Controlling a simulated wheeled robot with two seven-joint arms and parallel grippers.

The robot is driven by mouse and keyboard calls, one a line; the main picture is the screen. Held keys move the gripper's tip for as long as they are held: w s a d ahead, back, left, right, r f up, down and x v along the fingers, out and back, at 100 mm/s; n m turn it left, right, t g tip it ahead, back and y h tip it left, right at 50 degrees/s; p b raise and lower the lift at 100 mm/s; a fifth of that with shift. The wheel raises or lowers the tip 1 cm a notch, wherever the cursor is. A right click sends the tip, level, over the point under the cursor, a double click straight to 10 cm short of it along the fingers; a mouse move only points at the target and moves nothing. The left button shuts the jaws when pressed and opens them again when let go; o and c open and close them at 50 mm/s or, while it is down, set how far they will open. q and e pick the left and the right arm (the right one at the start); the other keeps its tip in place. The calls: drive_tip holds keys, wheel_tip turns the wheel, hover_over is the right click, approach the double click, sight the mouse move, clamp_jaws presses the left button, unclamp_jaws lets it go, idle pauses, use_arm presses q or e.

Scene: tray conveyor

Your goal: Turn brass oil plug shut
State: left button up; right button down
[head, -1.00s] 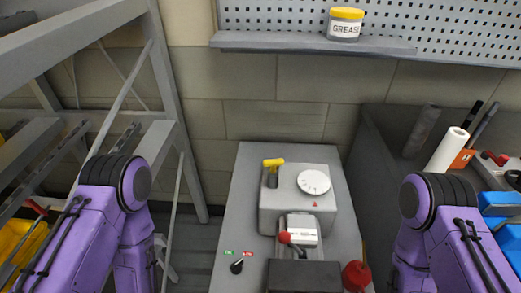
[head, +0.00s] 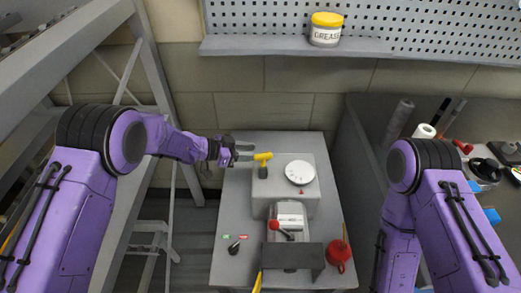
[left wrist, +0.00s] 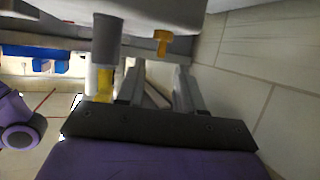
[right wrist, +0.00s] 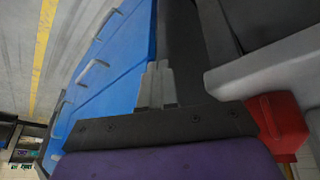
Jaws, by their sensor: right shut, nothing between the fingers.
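A small golden-brass plug (left wrist: 162,42) shows in the left wrist view, sticking out from the pale grey machine housing. I cannot make it out separately in the head view. A yellow T-handle (head: 262,157) on a dark post stands at the left of the housing (head: 305,198); what looks like this post and handle (left wrist: 104,84) is close beside my left fingers in the left wrist view. My left gripper (head: 245,153) is open and empty, just left of the yellow handle, its fingers pointing right. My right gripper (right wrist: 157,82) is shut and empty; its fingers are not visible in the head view.
The housing carries a white dial (head: 300,173). A red-knobbed lever (head: 275,226), a black knob (head: 234,247) and a red can (head: 338,252) are nearer me. A grease tin (head: 326,30) sits on the shelf above. Blue bins (right wrist: 108,65) are near my right gripper.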

use_arm(q)
drive_tip(key=x, duration=0.4)
drive_tip(key=shift+w+d, duration=0.1)
drive_tip(key=shift+d, duration=0.1)
clamp_jaws()
drive_tip(key=m+g+b, duration=0.1)
drive_tip(key=g+b, duration=0.1)
drive_tip(key=b, duration=0.1)
drive_tip(key=f+m+g+h+b, duration=0.1)
drive_tip(key=m+g+b, duration=0.1)
drive_tip(key=b, duration=0.2)
drive_tip(key=shift+w, duration=0.25)
drive_tip(key=shift+a+r+m+b, duration=0.1)
drive_tip(key=shift+r+m+b, duration=0.1)
drive_tip(key=shift+m+b, duration=0.15)
drive_tip(key=shift+r+g, duration=0.25)
drive_tip(key=shift+g, duration=0.05)
unclamp_jaws()
